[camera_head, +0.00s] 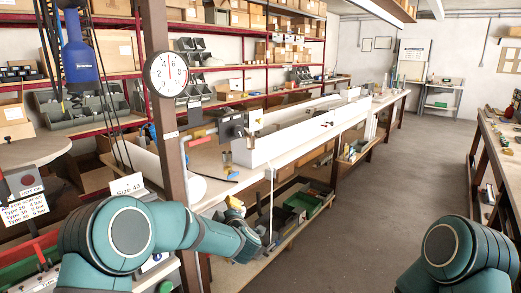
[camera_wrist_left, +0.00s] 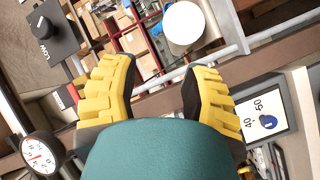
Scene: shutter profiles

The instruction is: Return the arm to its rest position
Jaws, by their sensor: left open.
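My left arm (camera_head: 120,235) comes in from the lower left of the head view and reaches toward the front of the long workbench. The yellow fingers of my left gripper (camera_head: 236,205) show small beside the bench's lower shelf. In the left wrist view, the two yellow ridged fingers of the left gripper (camera_wrist_left: 158,75) stand wide apart with nothing held between them. My right arm (camera_head: 455,250) shows only as a green joint at the lower right of the head view. Its gripper is out of view.
A long white profile (camera_head: 310,125) lies on the workbench. A brown post with a round gauge (camera_head: 168,74) stands close to my left arm. The lower shelf holds green and dark bins (camera_head: 305,204). The floor aisle (camera_head: 400,180) is clear. Another bench stands at the right.

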